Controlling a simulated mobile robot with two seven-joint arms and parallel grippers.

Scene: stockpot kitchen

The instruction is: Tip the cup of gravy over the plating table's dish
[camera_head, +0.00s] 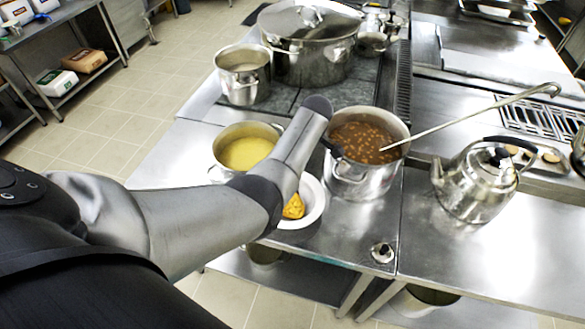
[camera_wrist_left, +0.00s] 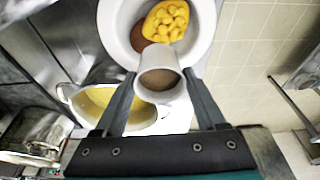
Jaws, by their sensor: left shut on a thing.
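In the left wrist view my left gripper (camera_wrist_left: 158,82) is shut on a small pale cup (camera_wrist_left: 160,98), with one finger on each side. Grey-brown shows inside the cup's mouth. The cup overlaps the near rim of the white dish (camera_wrist_left: 202,18); the gap between them cannot be judged. The dish holds yellow food (camera_wrist_left: 168,20) and a brown patch of sauce (camera_wrist_left: 138,38) beside it. In the head view my left arm hides the cup, the gripper and much of the dish (camera_head: 314,208); some yellow food (camera_head: 293,207) shows.
A pot of yellow liquid (camera_head: 245,153) stands left of the dish. A pot of beans (camera_head: 366,142) with a long ladle (camera_head: 470,121) stands right of it. A kettle (camera_head: 478,182) is farther right. A large lidded stockpot (camera_head: 310,55) and a smaller pot (camera_head: 243,75) stand behind.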

